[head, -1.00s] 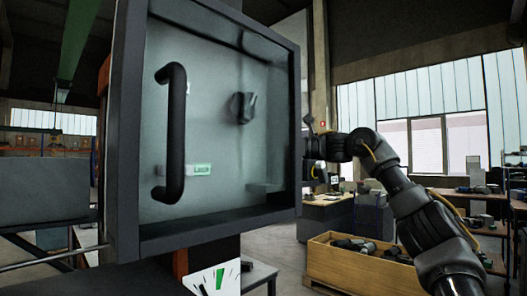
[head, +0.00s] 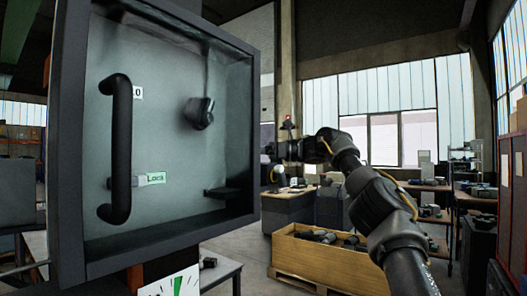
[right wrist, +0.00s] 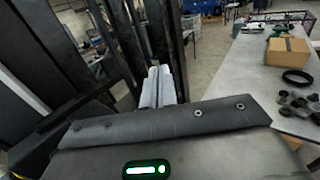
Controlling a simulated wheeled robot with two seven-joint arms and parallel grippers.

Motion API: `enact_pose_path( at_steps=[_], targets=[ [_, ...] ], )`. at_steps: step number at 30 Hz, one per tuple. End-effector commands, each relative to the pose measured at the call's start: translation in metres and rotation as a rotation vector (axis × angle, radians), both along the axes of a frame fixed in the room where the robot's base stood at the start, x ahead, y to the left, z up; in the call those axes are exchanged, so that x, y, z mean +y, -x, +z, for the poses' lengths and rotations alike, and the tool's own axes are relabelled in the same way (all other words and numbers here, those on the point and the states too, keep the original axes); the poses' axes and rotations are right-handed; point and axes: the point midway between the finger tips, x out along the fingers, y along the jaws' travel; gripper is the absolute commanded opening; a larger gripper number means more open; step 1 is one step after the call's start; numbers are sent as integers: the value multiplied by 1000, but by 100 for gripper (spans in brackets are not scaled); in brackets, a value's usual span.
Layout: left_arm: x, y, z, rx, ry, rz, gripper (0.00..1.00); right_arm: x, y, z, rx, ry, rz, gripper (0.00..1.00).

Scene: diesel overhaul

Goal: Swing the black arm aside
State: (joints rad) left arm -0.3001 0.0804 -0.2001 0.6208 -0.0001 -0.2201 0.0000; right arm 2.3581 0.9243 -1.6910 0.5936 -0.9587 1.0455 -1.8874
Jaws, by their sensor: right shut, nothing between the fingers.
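A dark-framed box (head: 225,222) with a pale recessed face fills the left of the head view. A small black block (head: 199,113) hangs inside near the right wall. I cannot tell which of these is the black arm. My right arm reaches in from the right and ends just right of the box. In the right wrist view, my right gripper (right wrist: 157,88) has its pale fingers together and empty. My left gripper is out of view.
A wooden crate of dark parts (head: 315,265) stands on the floor to the right. Work tables (head: 430,187) are behind it. Dark posts (right wrist: 125,50) rise beside the fingers in the wrist view, with a parts table (right wrist: 255,72) at right.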

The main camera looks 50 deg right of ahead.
Motion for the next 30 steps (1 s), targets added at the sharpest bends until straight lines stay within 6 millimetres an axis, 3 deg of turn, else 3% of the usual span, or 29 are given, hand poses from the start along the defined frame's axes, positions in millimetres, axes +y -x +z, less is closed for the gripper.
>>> enact_pose_path(
  at_steps=[12, 30],
  targets=[
    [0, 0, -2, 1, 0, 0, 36, -46, -1, 2, -8, -9, -7, 0],
    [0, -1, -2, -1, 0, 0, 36, -56, 0, 0, -1, -3, -2, 0]
  ],
)
